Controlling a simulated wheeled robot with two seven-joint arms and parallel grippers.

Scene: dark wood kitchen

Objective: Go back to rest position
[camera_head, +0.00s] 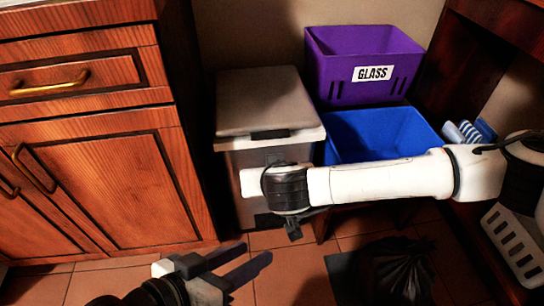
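My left gripper (256,251) comes in at the bottom, left of the middle. Its two dark fingers point up and to the right, apart from each other, with only floor tile between them. My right arm reaches in from the right edge and lies across the picture in front of the bins. Its black wrist joint is in front of the grey bin (268,104). A small dark part of my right gripper (293,230) shows below that joint. Its fingers cannot be made out, and no held object shows there.
A blue bin (378,133) and a purple bin marked GLASS (345,82) stand behind my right arm. A black bag (397,268) sits on the tiled floor. Wooden cabinets (110,185) stand at left. A white slotted basket (512,245) is at lower right.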

